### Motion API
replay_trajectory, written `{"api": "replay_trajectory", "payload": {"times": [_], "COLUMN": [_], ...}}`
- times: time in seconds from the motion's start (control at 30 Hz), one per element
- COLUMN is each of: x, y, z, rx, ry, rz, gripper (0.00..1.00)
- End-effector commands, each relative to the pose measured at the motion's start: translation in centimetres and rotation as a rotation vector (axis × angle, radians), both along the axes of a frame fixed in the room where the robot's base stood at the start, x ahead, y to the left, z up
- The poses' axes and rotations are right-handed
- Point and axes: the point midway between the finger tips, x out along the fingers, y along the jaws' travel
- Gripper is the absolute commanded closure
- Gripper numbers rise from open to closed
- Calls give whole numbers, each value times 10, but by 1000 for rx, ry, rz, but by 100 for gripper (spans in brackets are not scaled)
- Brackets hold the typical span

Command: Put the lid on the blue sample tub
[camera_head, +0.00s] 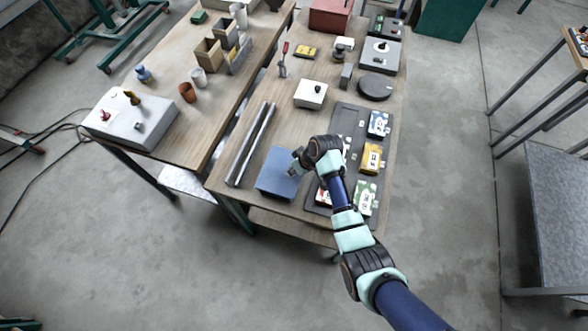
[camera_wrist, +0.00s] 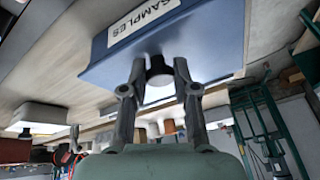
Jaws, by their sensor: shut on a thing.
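The blue sample tub (camera_head: 277,179) is near the front left of the work table; it shows as a flat blue square from above. In the wrist view a blue body (camera_wrist: 205,42) with a white "SAMPLES" label (camera_wrist: 143,20) fills the upper middle. My gripper (camera_head: 297,160) is at the blue square's upper right. In the wrist view my gripper (camera_wrist: 158,72) has its fingers shut on a dark knob (camera_wrist: 158,64) beside the blue face. The lid's outline is not distinct; I cannot tell whether it rests on the tub or is apart from it.
A white box with a black knob (camera_head: 311,97) stands farther back. Two metal rods (camera_head: 250,145) lie left of the tub. A dark tray (camera_head: 347,118) with several coloured packs lies to the right, partly under my arm. The table's front edge is close to the tub.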

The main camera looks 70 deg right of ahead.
Motion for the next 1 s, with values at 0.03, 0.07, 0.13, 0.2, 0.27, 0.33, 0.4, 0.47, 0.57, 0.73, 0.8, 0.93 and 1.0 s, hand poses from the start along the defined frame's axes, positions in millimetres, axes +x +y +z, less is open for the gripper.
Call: {"api": "replay_trajectory", "payload": {"times": [0.03, 0.07, 0.13, 0.2, 0.27, 0.33, 0.4, 0.47, 0.57, 0.73, 0.8, 0.93, 1.0], "x": [0, 0, 0, 0, 0, 0, 0, 0, 0, -4, -9, -23, -30], "y": [0, 0, 0, 0, 0, 0, 0, 0, 0, 0, 0, 3, 4], "z": [0, -1, -4, -4, -3, -3, -3, -3, -3, 11, 25, 56, 72], "rx": [0, 0, 0, 0, 0, 0, 0, 0, 0, -1, -3, -3, -4], "ry": [0, 0, 0, 0, 0, 0, 0, 0, 0, -1, -3, -3, -3], "rz": [0, 0, 0, 0, 0, 0, 0, 0, 0, -2, -1, -2, -2], "gripper": [100, 100, 100, 64, 54, 46, 46, 46, 46, 46, 46, 46, 46]}}
